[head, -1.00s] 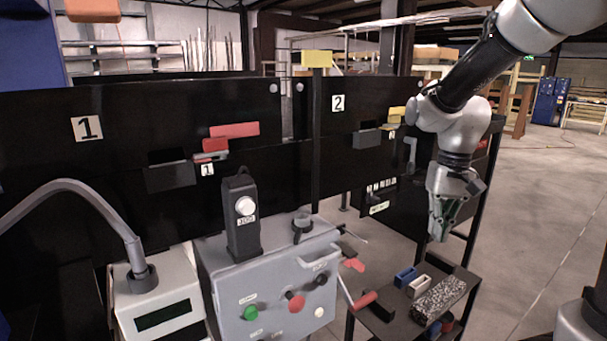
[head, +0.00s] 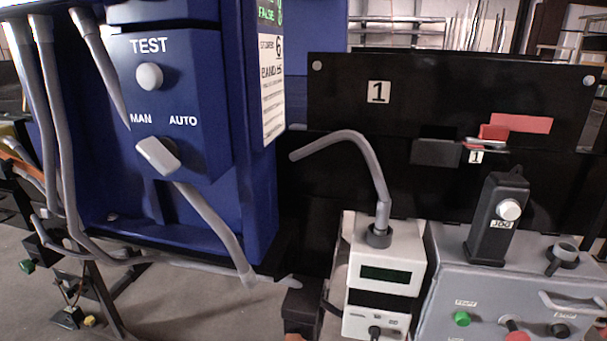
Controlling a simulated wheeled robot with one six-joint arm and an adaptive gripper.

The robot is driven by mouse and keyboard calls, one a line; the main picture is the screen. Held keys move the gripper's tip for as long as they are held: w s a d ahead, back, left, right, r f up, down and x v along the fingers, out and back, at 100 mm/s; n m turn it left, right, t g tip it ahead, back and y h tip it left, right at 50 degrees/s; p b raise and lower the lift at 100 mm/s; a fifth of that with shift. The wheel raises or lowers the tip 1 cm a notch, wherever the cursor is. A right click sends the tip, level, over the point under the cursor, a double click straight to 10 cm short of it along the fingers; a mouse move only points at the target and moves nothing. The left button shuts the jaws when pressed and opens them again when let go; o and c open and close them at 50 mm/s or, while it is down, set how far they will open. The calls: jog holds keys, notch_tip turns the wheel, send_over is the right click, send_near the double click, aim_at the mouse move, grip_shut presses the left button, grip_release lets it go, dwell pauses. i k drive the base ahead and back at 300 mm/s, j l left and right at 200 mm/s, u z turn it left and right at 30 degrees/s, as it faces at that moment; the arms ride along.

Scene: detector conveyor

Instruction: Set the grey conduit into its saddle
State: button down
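A grey conduit (head: 372,165) rises from a dark collar on top of the white meter box (head: 405,245) in the head view. It bends over to the left, and its end stops in the air near the blue cabinet's right side. Other grey tubes (head: 52,120) run down the cabinet's left side. One more (head: 212,220) slants down below the selector knob, and another runs low toward a dark block (head: 302,312). I cannot tell which part is the saddle. My gripper is not in view.
The blue cabinet (head: 262,190) with TEST button and MAN/AUTO selector (head: 158,155) fills the left. A black panel marked 1 (head: 345,110) stands behind. The grey control console (head: 485,285) with a black JOG box (head: 497,220) is at right. Open floor shows at lower left.

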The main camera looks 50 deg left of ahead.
aim_at(44, 238)
jog(key=k+j+u, duration=0.15)
jog(key=k, duration=0.5)
jog(key=u, duration=2.05)
jog(key=i+j+u, duration=0.45)
jog(key=i+j, duration=0.4)
jog(key=i+j+u, duration=0.2)
jog(key=i+j, duration=0.35)
